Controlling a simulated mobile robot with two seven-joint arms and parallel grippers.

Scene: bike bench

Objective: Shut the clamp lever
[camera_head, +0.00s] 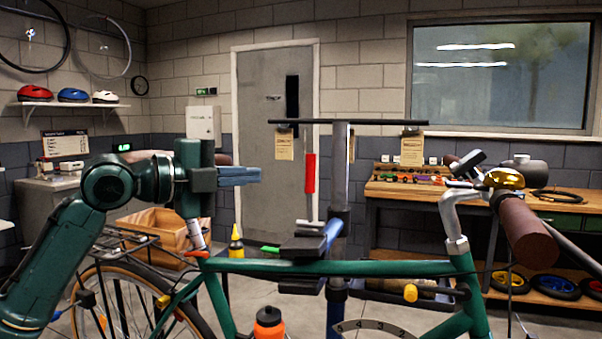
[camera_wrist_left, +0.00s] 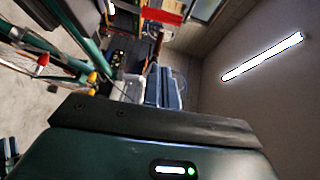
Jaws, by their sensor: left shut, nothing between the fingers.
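The clamp lever (camera_head: 310,173) has a red grip on a pale metal shaft. It stands upright above the dark clamp jaws (camera_head: 303,246) of the repair stand. The jaws sit above and below the green top tube of the bike (camera_head: 390,268). My left gripper (camera_head: 259,174) is shut and empty, with its blue-grey fingers pointing right. In the head view it is left of the red grip, at about its height, with a visible gap. The fingers also show in the left wrist view (camera_wrist_left: 163,82), with a red grip beyond them. My right gripper is not in view.
The stand post (camera_head: 339,170) rises behind the lever, with a dark crossbar (camera_head: 350,122) on top. The handlebar grip (camera_head: 527,230) juts out at the right. A workbench (camera_head: 400,192) is behind, and a wooden crate (camera_head: 150,222) is at the left.

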